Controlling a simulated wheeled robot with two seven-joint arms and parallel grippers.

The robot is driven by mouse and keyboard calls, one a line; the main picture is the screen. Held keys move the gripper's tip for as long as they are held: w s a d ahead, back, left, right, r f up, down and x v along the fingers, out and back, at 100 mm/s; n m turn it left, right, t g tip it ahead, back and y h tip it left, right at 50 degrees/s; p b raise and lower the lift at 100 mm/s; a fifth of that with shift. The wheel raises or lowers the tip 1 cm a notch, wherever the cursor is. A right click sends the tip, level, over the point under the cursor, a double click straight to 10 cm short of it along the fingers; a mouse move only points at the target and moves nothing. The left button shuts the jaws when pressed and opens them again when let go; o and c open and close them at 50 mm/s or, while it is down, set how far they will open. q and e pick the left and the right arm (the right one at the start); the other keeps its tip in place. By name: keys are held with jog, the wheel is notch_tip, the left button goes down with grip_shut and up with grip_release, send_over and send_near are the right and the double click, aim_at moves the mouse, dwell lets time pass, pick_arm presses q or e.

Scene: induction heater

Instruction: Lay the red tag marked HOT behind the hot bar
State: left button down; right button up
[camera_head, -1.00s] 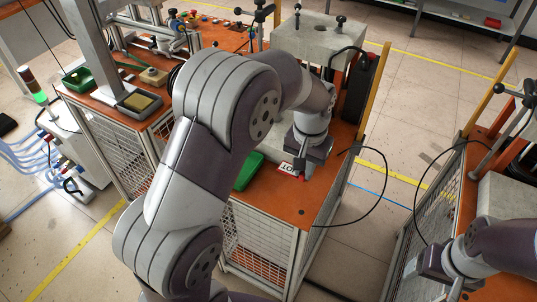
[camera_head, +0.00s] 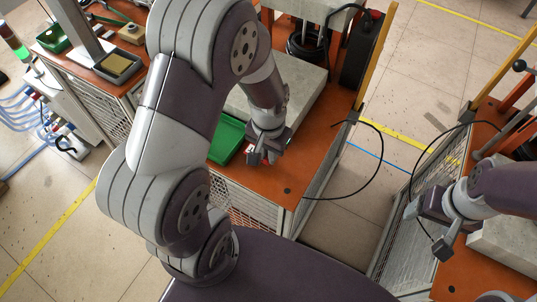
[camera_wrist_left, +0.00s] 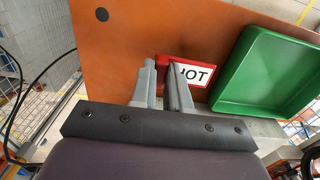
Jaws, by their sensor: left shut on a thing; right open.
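The red tag (camera_wrist_left: 184,69) with a white HOT label shows in the left wrist view between my left gripper and the green tray. My left gripper (camera_wrist_left: 163,67) is shut on the tag's left end; I cannot tell whether the tag touches the orange tabletop. In the head view my left gripper (camera_head: 262,158) is low over the tabletop, just right of the green tray, and mostly hides the tag. My right gripper (camera_head: 436,222) is open and empty at the right, beside the other bench. I cannot make out the hot bar in either view.
The green tray (camera_head: 227,138) sits close left of my left gripper; it also shows in the wrist view (camera_wrist_left: 268,75). A grey slab (camera_head: 309,88) stands behind it. A black cable (camera_head: 382,165) loops off the right edge. The front right of the orange tabletop (camera_head: 298,165) is clear.

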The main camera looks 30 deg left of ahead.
pick_arm(q)
jog(key=shift+f, duration=1.25)
jog(key=shift+f, duration=0.15)
jog(key=c, duration=1.1)
grip_release()
notch_tip(320, 180, up, 12)
jog(key=shift+n+t, duration=0.3)
jog(key=shift+t, duration=0.4)
jog(key=shift+s+d+f+p, duration=0.1)
jog(key=shift+s+d+f, duration=0.05)
jog(key=shift+s, duration=0.55)
jog(key=shift+s+d+f+p, duration=0.1)
jog(key=shift+s+f+p, duration=0.1)
jog(key=shift+s, duration=0.5)
jog(key=shift+s+d+f+p, duration=0.1)
jog(key=shift+s+d+f, duration=0.05)
jog(key=shift+s, duration=0.55)
